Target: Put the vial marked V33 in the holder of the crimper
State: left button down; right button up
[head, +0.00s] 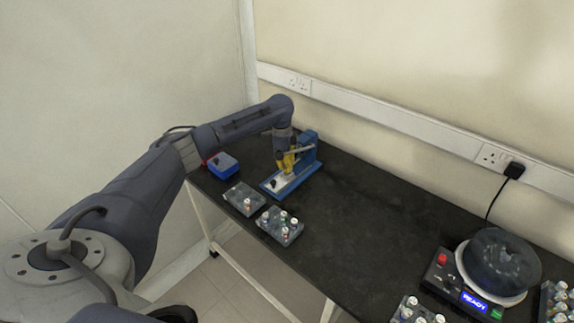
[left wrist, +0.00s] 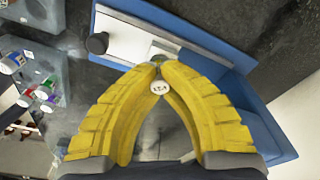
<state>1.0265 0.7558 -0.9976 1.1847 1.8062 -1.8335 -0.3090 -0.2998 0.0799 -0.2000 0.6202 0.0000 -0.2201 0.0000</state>
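My left gripper (head: 287,165) is at the blue crimper (head: 308,151), above its base. In the left wrist view its yellow fingers (left wrist: 158,72) close together at the tips around a small vial (left wrist: 159,87) with a pale round cap. The cap bears a mark that I cannot read surely. The crimper shows there as a blue base (left wrist: 225,52) with a white plate (left wrist: 128,40) and a black knob (left wrist: 97,43). The holder is largely hidden by the fingers, so I cannot tell whether the vial touches it. My right gripper is not in view.
Two vial racks (head: 238,194) (head: 271,233) stand in front of the crimper, and a blue box (head: 222,166) to its left. A round machine (head: 503,262) with a lit display stands at right, near more racked vials (head: 415,312). The middle of the black bench (head: 365,225) is clear.

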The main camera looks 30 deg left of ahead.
pick_arm(q)
jog(key=shift+f, duration=0.95)
dwell(1.0)
jog(key=c, duration=1.1)
grip_release()
jog(key=shift+r, duration=0.1)
jog(key=shift+r, duration=2.95)
